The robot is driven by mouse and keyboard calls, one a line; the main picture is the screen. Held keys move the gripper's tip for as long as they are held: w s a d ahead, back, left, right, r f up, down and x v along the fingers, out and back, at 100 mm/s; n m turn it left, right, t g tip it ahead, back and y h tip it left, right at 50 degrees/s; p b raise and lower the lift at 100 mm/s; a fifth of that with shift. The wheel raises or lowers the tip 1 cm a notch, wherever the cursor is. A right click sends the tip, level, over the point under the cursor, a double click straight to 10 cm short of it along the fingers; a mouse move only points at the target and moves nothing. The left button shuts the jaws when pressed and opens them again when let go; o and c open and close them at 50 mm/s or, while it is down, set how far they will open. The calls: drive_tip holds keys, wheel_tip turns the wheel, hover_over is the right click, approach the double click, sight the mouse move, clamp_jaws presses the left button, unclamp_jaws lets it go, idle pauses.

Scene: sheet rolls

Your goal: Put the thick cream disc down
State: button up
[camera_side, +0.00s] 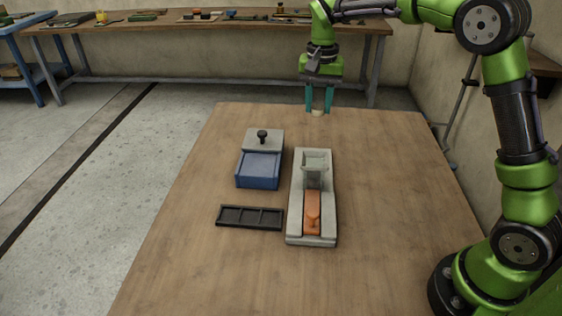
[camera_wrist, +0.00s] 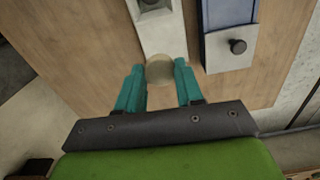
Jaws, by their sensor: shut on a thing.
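The thick cream disc (camera_side: 317,113) is between the teal fingertips of my gripper (camera_side: 318,108), at the far end of the wooden table. In the wrist view the disc (camera_wrist: 160,69) shows between the two fingers of my gripper (camera_wrist: 160,72), which is shut on it. The side view does not clearly show whether the disc touches the table or hangs just above it. The fingers point down, and the disc is apart from the fixtures on the table.
A grey fixture with an orange slider (camera_side: 312,210) stands mid-table. Left of it are a blue box with a grey, black-knobbed end (camera_side: 258,168) and a black compartment tray (camera_side: 250,217). The wooden table (camera_side: 385,190) is bare to the right and around my gripper.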

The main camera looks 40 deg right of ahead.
drive_tip(key=shift+s+f+n, duration=0.25)
drive_tip(key=shift+n, duration=0.35)
drive_tip(key=s+a+f+n, duration=0.1)
drive_tip(key=s+a+n, duration=0.1)
drive_tip(key=s+n, duration=0.7)
drive_tip(key=w+m, duration=0.2)
drive_tip(key=w+d+m, duration=0.1)
drive_tip(key=w, duration=0.2)
drive_tip(key=shift+d+f+m, duration=0.2)
drive_tip(key=shift+m, duration=0.2)
drive_tip(key=w+m, duration=0.1)
drive_tip(key=w+r+m, duration=0.1)
drive_tip(key=w+m, duration=0.2)
drive_tip(key=m, duration=0.1)
drive_tip(key=shift+w+d+r, duration=0.15)
drive_tip(key=shift+d+r, duration=0.1)
drive_tip(key=shift+d, duration=0.1)
drive_tip(key=shift+w+r+m, duration=0.15)
drive_tip(key=shift+r+m, duration=0.15)
drive_tip(key=shift+m, duration=0.3)
drive_tip(key=shift+a+m, duration=0.1)
drive_tip(key=shift+m, duration=0.3)
wheel_tip(320, 180, down, 18)
drive_tip(key=shift+r, duration=0.2)
drive_tip(key=shift+f, duration=0.2)
